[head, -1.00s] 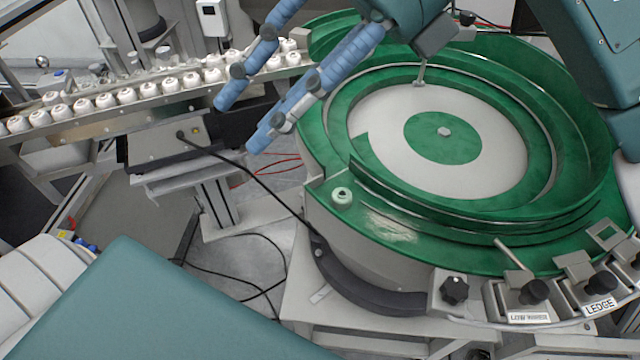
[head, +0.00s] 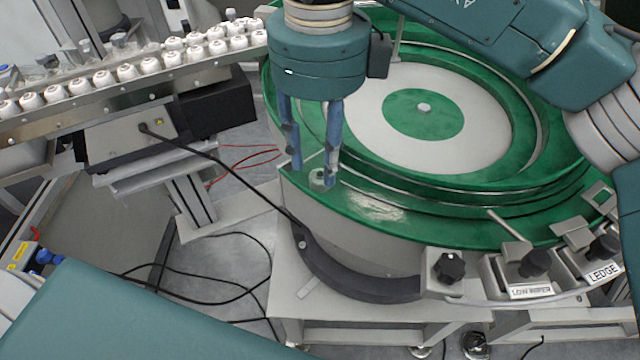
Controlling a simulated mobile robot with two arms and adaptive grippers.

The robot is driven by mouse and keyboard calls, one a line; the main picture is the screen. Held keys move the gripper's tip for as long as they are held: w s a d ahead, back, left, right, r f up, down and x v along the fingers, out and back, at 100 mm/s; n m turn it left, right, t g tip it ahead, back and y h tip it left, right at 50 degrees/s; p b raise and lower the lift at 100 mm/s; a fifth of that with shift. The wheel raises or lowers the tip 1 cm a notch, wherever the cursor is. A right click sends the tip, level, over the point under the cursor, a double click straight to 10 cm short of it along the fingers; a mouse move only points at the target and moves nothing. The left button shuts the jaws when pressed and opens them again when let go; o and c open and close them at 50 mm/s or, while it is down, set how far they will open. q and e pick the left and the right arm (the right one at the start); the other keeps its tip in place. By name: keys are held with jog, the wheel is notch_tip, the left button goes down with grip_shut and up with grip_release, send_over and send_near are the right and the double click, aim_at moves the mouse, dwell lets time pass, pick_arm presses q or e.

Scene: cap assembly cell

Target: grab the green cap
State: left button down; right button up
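The green cap (head: 317,181) is a small pale green ring-shaped piece with a darker centre. It lies on the flat green ledge at the near left edge of the feeder bowl (head: 375,207). My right gripper (head: 313,174) points down over it, with its two blue fingers apart. The cap shows between and just below the fingertips, partly covered by the right-hand finger. I cannot tell whether a finger touches it. My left gripper is out of view.
A metal rail (head: 140,90) carrying a row of white caps runs at the upper left. Knobs and labelled brackets (head: 530,275) sit along the bowl's front right. A black cable (head: 215,177) hangs left of the bowl.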

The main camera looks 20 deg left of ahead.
aim_at(320, 174)
notch_tip(320, 174, down, 3)
jog(key=shift+f+b, duration=0.15)
jog(key=shift+b, duration=0.5)
jog(key=c, duration=0.4)
jog(key=shift+c, duration=0.2)
